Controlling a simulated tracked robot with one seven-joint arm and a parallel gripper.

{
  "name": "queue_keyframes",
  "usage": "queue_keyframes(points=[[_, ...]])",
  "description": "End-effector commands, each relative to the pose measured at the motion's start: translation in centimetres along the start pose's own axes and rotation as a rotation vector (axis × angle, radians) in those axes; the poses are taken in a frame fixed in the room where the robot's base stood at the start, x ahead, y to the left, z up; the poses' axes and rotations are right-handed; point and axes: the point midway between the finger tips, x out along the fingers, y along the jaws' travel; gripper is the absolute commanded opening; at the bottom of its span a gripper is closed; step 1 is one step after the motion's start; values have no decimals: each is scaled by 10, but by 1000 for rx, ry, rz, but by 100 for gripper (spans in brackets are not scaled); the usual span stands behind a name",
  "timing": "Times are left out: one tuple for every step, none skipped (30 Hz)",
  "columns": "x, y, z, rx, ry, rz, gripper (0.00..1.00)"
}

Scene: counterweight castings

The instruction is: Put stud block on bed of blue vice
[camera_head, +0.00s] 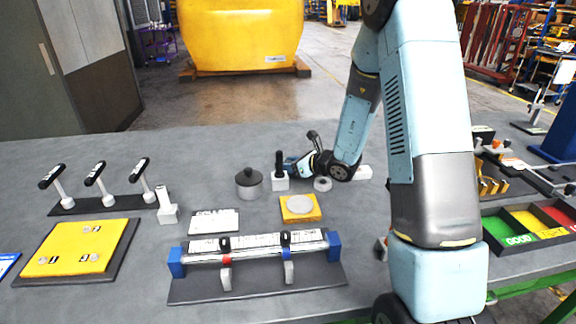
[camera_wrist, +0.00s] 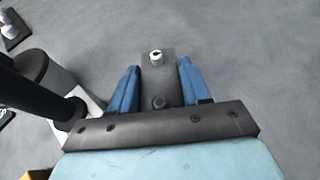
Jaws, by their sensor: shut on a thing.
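My gripper (camera_wrist: 158,88) shows two blue fingers in the wrist view, shut on a grey block (camera_wrist: 150,72). The block has a pale ringed stud on its top and a dark round knob nearer the palm. I take it to be the stud block. In the head view my gripper (camera_head: 287,164) is low over the table's middle, just behind a white block with a black handle (camera_head: 280,184), and the held block cannot be made out. A blue body (camera_head: 558,135) at the right edge may be the blue vice. It is cut off, and its bed is not clear.
A rail fixture (camera_head: 255,285) with blue ends, a yellow plate with a pale disc (camera_head: 300,208) and a grey lidded pot (camera_head: 249,184) stand nearby. Coloured bins (camera_head: 520,222) are at the right. A white ring (camera_head: 322,184) lies under my wrist. The table's back left is clear.

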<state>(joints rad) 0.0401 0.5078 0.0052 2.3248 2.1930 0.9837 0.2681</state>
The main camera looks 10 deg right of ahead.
Motion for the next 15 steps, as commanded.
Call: queue_keyframes(points=[[0, 0, 0, 0, -1, 0, 0], [0, 0, 0, 0, -1, 0, 0], [0, 0, -1, 0, 0, 0, 49], [0, 0, -1, 0, 0, 0, 52], [0, 0, -1, 0, 0, 0, 54], [0, 0, -1, 0, 0, 0, 57], [0, 0, -1, 0, 0, 0, 57], [0, 0, -1, 0, 0, 0, 57], [0, 0, -1, 0, 0, 0, 57], [0, 0, -1, 0, 0, 0, 57], [1, 0, -1, 0, 0, 0, 57], [1, 0, -1, 0, 0, 0, 57], [0, 0, -1, 0, 0, 0, 57], [0, 0, 0, 0, 0, 0, 57], [0, 0, 1, -1, 0, 0, 57]])
